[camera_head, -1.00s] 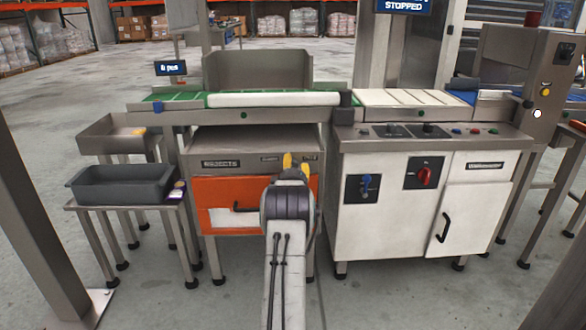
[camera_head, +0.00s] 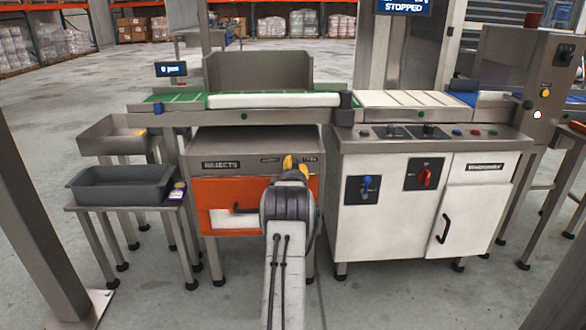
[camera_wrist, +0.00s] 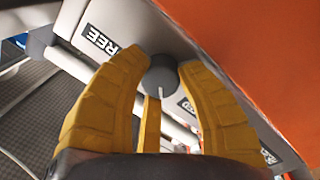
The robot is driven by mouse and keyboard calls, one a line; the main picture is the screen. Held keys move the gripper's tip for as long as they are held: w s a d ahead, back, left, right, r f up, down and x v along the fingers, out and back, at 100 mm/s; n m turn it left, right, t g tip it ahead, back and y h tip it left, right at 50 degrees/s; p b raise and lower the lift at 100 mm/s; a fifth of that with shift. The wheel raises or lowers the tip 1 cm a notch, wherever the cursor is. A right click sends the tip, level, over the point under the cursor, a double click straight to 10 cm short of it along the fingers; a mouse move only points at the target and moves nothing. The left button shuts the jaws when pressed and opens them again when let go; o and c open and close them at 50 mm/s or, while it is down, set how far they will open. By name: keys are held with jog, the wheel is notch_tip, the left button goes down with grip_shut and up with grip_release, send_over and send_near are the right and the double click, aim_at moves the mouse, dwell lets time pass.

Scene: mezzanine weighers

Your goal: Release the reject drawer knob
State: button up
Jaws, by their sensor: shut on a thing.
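The reject drawer (camera_head: 218,192) is an orange front under a steel panel marked REJECTS, and it looks closed. The grey round knob (camera_wrist: 163,74) with a white pointer line shows in the wrist view on that panel. A label reading FREE (camera_wrist: 103,40) lies to its left there, and a partly hidden label (camera_wrist: 187,106) to its right. The pointer line faces the bottom of the wrist view, toward neither label squarely. My gripper (camera_wrist: 162,82) has its yellow fingers around the knob and is shut on it. In the head view my gripper (camera_head: 291,164) hides the knob.
A dark grey tray (camera_head: 122,198) stands on a low steel stand at left. A white cabinet (camera_head: 385,220) with a blue switch (camera_head: 367,184) and a red rotary switch (camera_head: 424,177) stands at right. The conveyor (camera_head: 270,100) runs above. The floor in front is clear.

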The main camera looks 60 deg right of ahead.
jog(key=shift+s, duration=0.1)
jog(key=m, duration=0.4)
jog(key=shift+f+m, duration=0.1)
jog(key=shift+m, duration=0.2)
jog(key=m, duration=0.4)
jog(key=shift+y, duration=0.3)
dwell(0.3)
jog(key=o, duration=0.9)
jog(key=shift+w, duration=0.2)
jog(key=shift+a, duration=0.15)
jog(key=v, duration=1.1)
jog(key=shift+a, duration=0.4)
